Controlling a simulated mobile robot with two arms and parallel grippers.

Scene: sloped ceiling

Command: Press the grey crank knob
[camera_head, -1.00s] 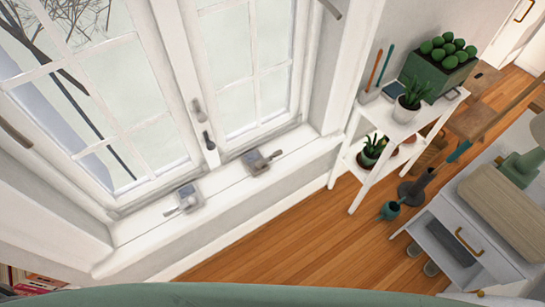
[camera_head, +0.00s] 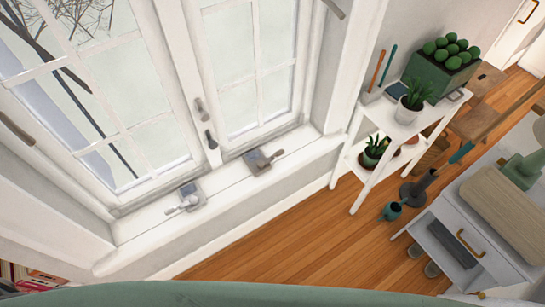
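Two small crank mechanisms are mounted on the white windowsill (camera_head: 150,228) below the casement window. The left crank (camera_head: 190,196) has a grey base and a pale handle pointing left. The right crank (camera_head: 262,160) has a grey-brown base and a darker greyish handle pointing right. I cannot tell for certain which carries the grey knob. Neither of my grippers shows in this view, and nothing touches either crank.
A white plant stand (camera_head: 400,128) holds potted plants at the right. A white drawer cabinet (camera_head: 470,232) stands at the lower right. Bare wooden floor (camera_head: 300,235) lies between.

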